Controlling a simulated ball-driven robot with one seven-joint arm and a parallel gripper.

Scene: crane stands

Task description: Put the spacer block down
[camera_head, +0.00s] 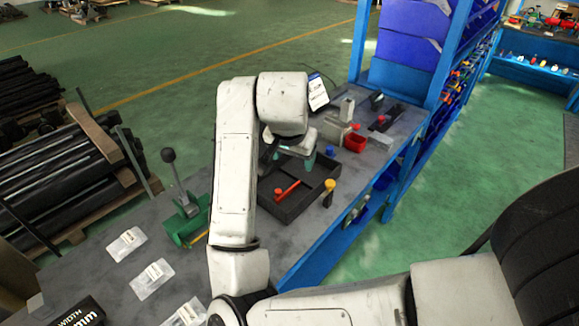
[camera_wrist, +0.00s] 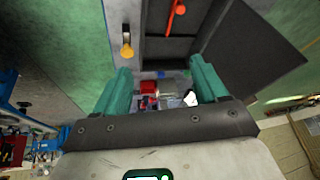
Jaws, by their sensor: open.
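My gripper (camera_head: 290,158) is above the dark tray on the workbench, its teal fingers spread. In the wrist view the two fingers (camera_wrist: 160,82) stand wide apart with nothing held between them. A light grey block (camera_head: 346,108) stands on the bench beyond the tray, by the red bin. I cannot tell for sure that it is the spacer block. The dark tray (camera_head: 312,200) holds a red-handled tool (camera_head: 287,190), which also shows in the wrist view (camera_wrist: 174,17). My wrist hides part of the tray.
A yellow-topped post (camera_head: 329,192) stands at the tray's right side. A red bin (camera_head: 355,142) and small blue-topped item (camera_head: 330,151) are beyond it. A green fixture with a lever (camera_head: 184,213) and clear packets (camera_head: 152,278) lie left. Blue shelving (camera_head: 405,55) rises behind.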

